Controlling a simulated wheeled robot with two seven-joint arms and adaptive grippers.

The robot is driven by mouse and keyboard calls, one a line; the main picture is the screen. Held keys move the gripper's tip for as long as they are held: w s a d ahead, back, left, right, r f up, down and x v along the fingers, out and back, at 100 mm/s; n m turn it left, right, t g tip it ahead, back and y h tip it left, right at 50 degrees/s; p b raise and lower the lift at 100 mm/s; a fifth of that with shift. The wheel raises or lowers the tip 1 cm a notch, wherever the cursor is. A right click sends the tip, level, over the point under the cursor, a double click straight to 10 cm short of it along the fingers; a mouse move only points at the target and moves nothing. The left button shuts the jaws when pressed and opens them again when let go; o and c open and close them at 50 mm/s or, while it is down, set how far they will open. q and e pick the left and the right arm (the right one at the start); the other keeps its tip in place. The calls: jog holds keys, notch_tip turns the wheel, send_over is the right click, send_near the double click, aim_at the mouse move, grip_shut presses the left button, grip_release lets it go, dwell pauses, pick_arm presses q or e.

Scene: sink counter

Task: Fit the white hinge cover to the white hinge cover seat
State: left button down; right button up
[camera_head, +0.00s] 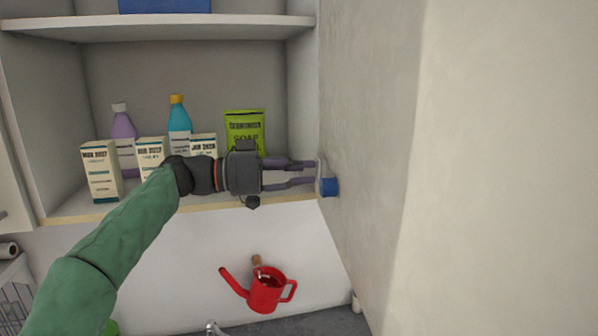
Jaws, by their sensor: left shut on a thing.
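My left gripper (316,174) reaches in from the left, level with the lower shelf, its fingers pointing right. It is shut on a small pale piece, which I take for the white hinge cover (321,168), at the cabinet's right side wall. The fingertips hide part of it. A small blue piece (329,187) sits just right of and below the fingertips, by the wall; whether it touches the pale piece I cannot tell. I cannot make out a separate white hinge cover seat. My right gripper is out of view.
Cartons (101,172), a purple bottle (124,135), a blue bottle (179,127) and a green soap pack (245,128) stand on the lower shelf behind my arm. A red watering can (265,291) is below. A large pale wall (500,170) fills the right.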

pick_arm(q)
jog(key=c, duration=1)
grip_release()
jog(key=shift+a, duration=0.15)
jog(key=a, duration=0.4)
jog(key=s+a, duration=0.1)
jog(key=a, duration=0.2)
jog(key=s+a, duration=0.1)
jog(key=a, duration=0.3)
jog(key=shift+a, duration=0.3)
